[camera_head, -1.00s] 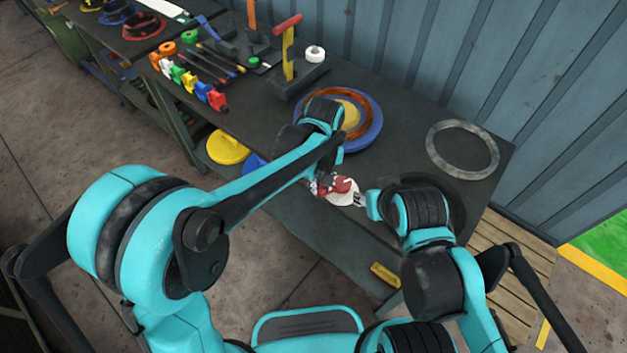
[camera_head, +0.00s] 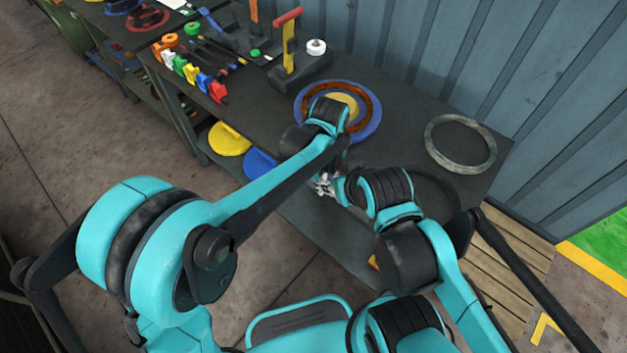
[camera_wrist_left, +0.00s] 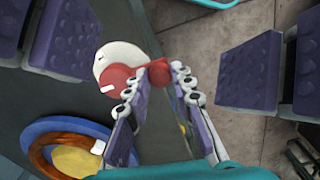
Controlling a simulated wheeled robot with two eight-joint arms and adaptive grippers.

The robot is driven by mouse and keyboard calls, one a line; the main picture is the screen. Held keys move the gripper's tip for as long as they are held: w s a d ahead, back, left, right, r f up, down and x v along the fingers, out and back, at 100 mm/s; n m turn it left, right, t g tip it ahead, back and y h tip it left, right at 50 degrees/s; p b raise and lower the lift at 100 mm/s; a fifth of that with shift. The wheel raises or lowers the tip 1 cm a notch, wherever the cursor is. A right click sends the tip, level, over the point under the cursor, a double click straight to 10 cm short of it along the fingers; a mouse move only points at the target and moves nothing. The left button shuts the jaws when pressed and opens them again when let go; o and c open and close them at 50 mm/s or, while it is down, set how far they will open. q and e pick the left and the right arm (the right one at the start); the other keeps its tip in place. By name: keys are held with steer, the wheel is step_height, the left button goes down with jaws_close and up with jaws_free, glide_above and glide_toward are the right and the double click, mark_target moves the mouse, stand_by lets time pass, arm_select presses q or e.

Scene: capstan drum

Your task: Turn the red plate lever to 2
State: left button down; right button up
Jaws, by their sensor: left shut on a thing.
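The red plate lever (camera_wrist_left: 122,77) lies over a round white dial (camera_wrist_left: 125,52) in the left wrist view. Its red knob (camera_wrist_left: 182,72) is between the fingertips of my left gripper (camera_wrist_left: 167,80), which is shut on it. A short white mark shows on the red plate; no numeral is readable. In the head view my arms hide the lever and dial. Metal finger links (camera_head: 324,185) show where both hands meet; I cannot tell whose they are.
A blue wheel with an orange ring (camera_head: 366,128) is on the dark bench beyond my left wrist. A grey metal ring (camera_head: 460,145) lies to the right. Coloured blocks (camera_head: 190,72) and a red-topped lever (camera_head: 288,45) stand at the back left.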

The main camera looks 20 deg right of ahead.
stand_by(0.4)
arm_select(q)
steer(key=c, duration=1.3)
jaws_free()
